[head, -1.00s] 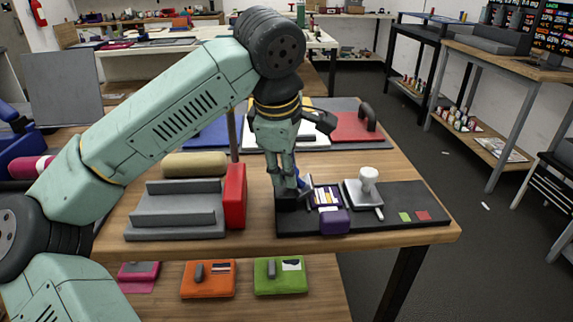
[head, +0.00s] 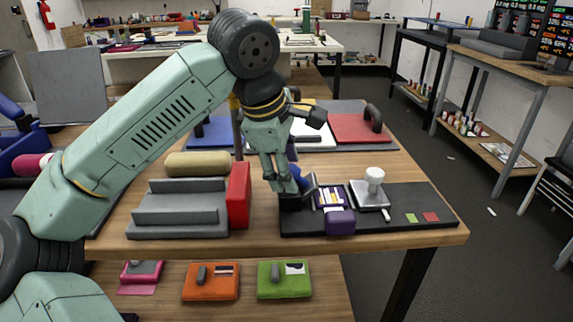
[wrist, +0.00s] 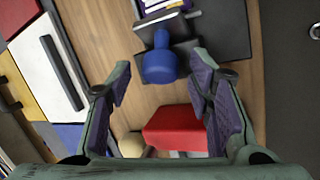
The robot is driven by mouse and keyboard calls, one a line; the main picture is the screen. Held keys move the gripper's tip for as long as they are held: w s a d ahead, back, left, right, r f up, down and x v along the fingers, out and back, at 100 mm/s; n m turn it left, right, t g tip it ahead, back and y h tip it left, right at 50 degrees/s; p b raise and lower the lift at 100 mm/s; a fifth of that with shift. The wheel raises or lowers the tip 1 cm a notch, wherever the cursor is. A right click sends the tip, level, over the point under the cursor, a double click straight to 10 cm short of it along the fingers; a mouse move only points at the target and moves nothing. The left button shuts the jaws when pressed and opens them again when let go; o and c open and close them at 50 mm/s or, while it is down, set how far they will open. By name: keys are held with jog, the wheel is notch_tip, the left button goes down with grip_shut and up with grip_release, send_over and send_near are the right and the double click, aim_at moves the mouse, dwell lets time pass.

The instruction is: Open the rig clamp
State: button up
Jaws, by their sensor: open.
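The rig is a dark base plate (head: 430,202) on the wooden table, and it also shows in the wrist view (wrist: 236,42). At its left end is the clamp, with a blue handle (head: 306,183) that also shows in the wrist view (wrist: 160,62). The clamp's grey bar (wrist: 166,20) lies beside the cartridge part. Whether the clamp is open or closed is unclear. My gripper (head: 286,188) is open and empty, tilted, just left of the blue handle. In the wrist view the handle appears between the spread fingertips, with gaps on both sides.
A white-knobbed stamp (head: 373,185) and a purple block (head: 341,221) stand on the rig. A red block (head: 239,195) and a grey stepped block (head: 178,210) are to the left. Coloured pads, including a red one with a handle (head: 355,128), lie behind.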

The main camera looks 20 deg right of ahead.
jog(key=v, duration=1.2)
jog(key=shift+o, duration=0.2)
